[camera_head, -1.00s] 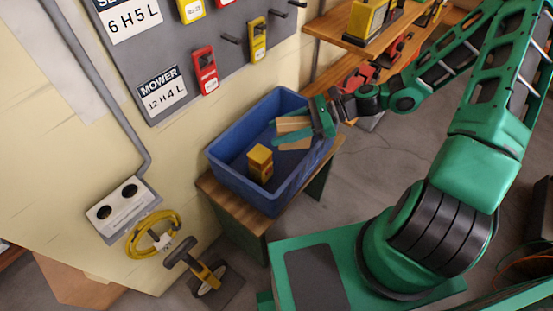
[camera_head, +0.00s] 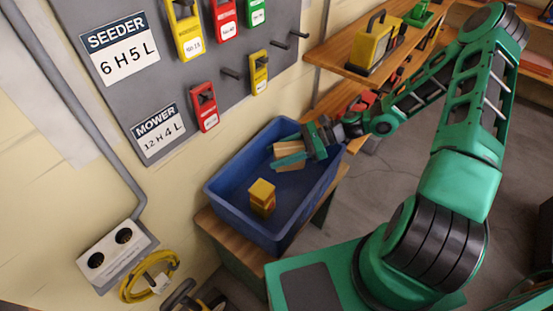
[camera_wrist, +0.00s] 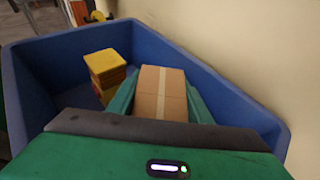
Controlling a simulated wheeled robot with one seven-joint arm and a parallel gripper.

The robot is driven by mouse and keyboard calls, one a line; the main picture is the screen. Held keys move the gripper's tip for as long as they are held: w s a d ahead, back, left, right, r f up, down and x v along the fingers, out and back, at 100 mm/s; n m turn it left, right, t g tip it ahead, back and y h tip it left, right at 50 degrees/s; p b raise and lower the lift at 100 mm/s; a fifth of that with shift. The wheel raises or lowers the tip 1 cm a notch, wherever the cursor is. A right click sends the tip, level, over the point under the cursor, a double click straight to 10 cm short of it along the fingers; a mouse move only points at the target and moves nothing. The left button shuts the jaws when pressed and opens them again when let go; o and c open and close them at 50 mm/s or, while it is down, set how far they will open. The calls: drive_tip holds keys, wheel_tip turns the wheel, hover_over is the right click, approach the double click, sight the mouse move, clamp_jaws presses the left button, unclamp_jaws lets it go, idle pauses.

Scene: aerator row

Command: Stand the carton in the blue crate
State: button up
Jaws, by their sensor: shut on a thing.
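The brown carton (camera_wrist: 160,92), with a pale tape strip, is between the fingers of my gripper (camera_wrist: 160,105). In the head view my gripper (camera_head: 290,158) is shut on the carton (camera_head: 287,148), which lies roughly level there, at the back right part of the blue crate (camera_head: 228,205). The carton is at or just inside the crate's opening; whether it touches the floor of the crate cannot be told. The blue crate (camera_wrist: 40,85) surrounds the carton in the wrist view. Part of the carton is hidden by the fingers.
A yellow and brown block stack (camera_head: 262,196) stands inside the crate, left of the carton; it also shows in the wrist view (camera_wrist: 105,68). The crate is on a wooden bench (camera_head: 215,228) against the wall. A wooden shelf (camera_head: 335,55) is behind my arm.

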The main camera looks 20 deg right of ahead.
drive_tip(key=shift+f, duration=1.75)
drive_tip(key=shift+f, duration=0.6)
drive_tip(key=o, duration=1.4)
drive_tip(key=shift+r, duration=0.5)
drive_tip(key=v, duration=1.2)
drive_tip(key=shift+r, duration=0.1)
drive_tip(key=shift+s, duration=0.1)
